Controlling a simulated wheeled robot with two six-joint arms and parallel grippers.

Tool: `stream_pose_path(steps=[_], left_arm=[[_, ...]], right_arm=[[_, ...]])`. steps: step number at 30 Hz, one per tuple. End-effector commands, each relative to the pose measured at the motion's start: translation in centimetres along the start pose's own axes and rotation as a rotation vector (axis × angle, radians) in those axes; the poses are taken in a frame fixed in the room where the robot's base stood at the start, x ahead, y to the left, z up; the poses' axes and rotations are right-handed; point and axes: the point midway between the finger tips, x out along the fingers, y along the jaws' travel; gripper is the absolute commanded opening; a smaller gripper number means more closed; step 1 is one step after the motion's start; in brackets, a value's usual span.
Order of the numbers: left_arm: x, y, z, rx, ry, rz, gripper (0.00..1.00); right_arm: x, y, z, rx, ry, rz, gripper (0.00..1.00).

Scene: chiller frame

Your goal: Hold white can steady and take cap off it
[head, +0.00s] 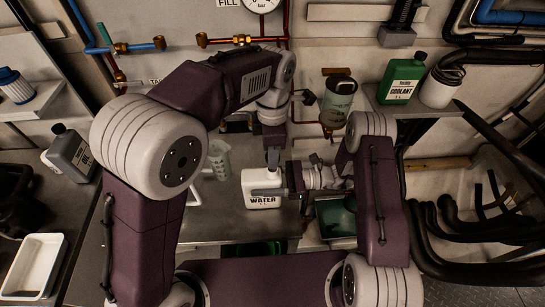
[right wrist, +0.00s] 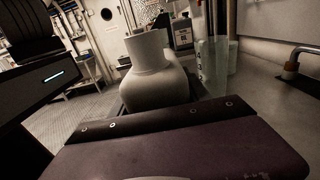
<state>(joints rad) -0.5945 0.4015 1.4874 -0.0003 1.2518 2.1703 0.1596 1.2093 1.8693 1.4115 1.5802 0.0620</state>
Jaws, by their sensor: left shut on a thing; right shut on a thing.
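The white can (head: 262,201), labelled WATER, stands upright at the middle of the bench in the head view. My right gripper (head: 268,191) reaches in from the right and is shut on the can's body, a grey finger across its front. My left gripper (head: 273,158) points down from above and is shut at the can's top.
A clear measuring jug (head: 219,160) stands close left of the can and also shows in the right wrist view (right wrist: 213,62). A grey bottle (head: 70,154) and white tray (head: 32,264) are at left. A green coolant bottle (head: 401,80) is on the right shelf. Pipes line the wall.

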Motion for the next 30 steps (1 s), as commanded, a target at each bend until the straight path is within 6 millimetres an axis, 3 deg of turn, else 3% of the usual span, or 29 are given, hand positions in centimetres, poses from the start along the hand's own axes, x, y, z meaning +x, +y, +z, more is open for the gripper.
stream_pose_path(steps=[3, 9, 10, 12, 23, 26, 30], left_arm=[[-1.1, 0.0, 0.0, 0.000, -0.001, 0.002, 0.00], [-1.2, 0.0, 0.0, 0.000, 0.000, 0.000, 0.00], [-1.2, 0.0, 0.0, 0.000, 0.000, 0.000, 0.00], [-1.2, 0.0, 0.0, 0.000, 0.000, 0.000, 0.00], [-1.0, 0.0, 0.0, 0.000, 0.000, 0.000, 0.00], [-0.5, 0.0, 0.0, 0.000, 0.000, -0.001, 0.00], [0.4, 0.0, 0.0, 0.000, 0.000, 0.000, 0.00]], right_arm=[[0.0, 0.0, 0.0, 0.000, -0.001, -0.001, 0.00], [0.0, 0.0, 0.1, 0.000, -0.001, -0.001, 0.00], [0.0, 0.0, 0.1, 0.000, -0.001, -0.001, 0.60], [0.0, 0.0, 0.0, 0.000, -0.001, 0.000, 0.80], [-0.4, -0.1, -0.1, 0.000, -0.001, -0.002, 0.80], [-2.0, -0.2, -0.2, -0.002, 0.000, -0.006, 0.80], [-5.7, -0.2, -0.3, -0.004, 0.000, -0.008, 0.80]])
